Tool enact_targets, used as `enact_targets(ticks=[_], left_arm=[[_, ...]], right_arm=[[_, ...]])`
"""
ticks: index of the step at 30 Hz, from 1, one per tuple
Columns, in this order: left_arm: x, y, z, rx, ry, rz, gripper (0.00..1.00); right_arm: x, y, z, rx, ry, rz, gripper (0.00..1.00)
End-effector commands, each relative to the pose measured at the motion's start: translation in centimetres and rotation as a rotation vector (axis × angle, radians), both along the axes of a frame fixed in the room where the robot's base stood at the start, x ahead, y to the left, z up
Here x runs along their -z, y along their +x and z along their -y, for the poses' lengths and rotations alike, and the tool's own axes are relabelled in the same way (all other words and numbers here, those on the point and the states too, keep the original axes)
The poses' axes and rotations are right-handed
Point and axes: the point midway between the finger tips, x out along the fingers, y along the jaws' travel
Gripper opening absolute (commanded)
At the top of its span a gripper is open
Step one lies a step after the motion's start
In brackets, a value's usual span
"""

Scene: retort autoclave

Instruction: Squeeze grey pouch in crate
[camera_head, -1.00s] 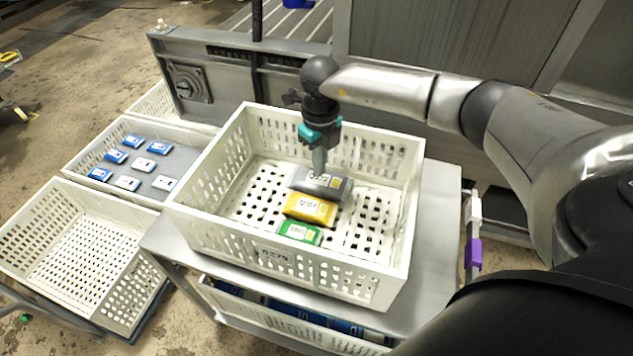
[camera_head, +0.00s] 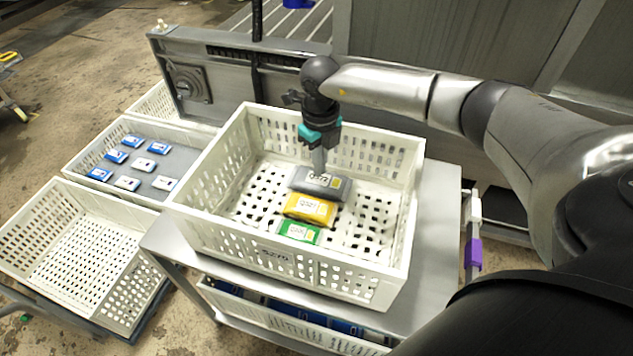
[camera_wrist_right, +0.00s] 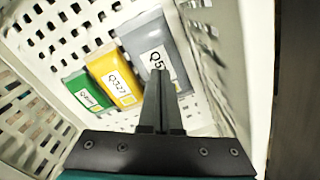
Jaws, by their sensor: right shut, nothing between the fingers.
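The grey pouch (camera_head: 322,181) lies flat in the white crate (camera_head: 290,262), behind the yellow pouch (camera_head: 310,209) and the green pouch (camera_head: 299,231). My right gripper (camera_head: 319,168) points down with its fingers shut, empty, at the grey pouch. In the right wrist view the shut fingertips (camera_wrist_right: 159,74) overlap the grey pouch (camera_wrist_right: 151,33) near its white label. I cannot tell whether they touch it or hover just above. The yellow pouch (camera_wrist_right: 115,76) and green pouch (camera_wrist_right: 86,93) lie beside it there. My left gripper is not in view.
The crate stands on a grey metal cart (camera_head: 437,215), its walls around my gripper. A tray with several small blue and white packs (camera_head: 115,156) and an empty white crate (camera_head: 75,240) are at left. A metal machine wall (camera_head: 430,60) stands behind.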

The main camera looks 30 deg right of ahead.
Motion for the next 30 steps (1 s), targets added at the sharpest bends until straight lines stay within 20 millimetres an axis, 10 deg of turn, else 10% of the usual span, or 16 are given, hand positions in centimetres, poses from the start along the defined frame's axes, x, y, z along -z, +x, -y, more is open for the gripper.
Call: enact_targets(ticks=[30], left_arm=[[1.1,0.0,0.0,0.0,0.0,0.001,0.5]], right_arm=[[1.7,0.0,0.0,-0.001,0.0,-0.001,0.0]])
